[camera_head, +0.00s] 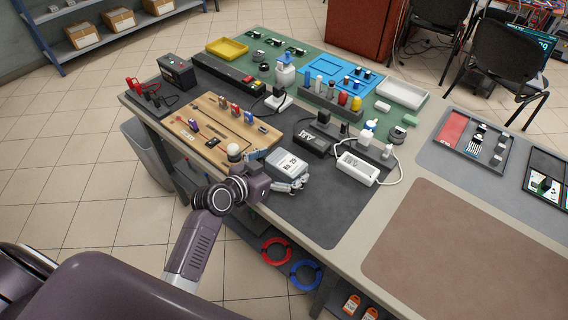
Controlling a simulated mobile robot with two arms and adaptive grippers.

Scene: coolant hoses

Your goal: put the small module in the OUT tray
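A grey box-shaped module with a pale printed label (287,163) is at the front edge of the dark mat. My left gripper (280,176) reaches it from the front left, with a finger on either side of it. I cannot tell whether the fingers press on it or whether it is lifted off the mat. No OUT label is readable. A yellow tray (227,49), a white tray (402,93) and a blue tray (342,73) stand at the back of the bench; which one is OUT is unclear. My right gripper is not in view.
A wooden board with coloured parts (205,131) lies left of the gripper. A white power strip (357,169) and black adapter (312,143) lie to the right. Bottles stand in a rack (330,103) behind. The front right of the dark mat (320,213) and brown mat (460,245) are clear.

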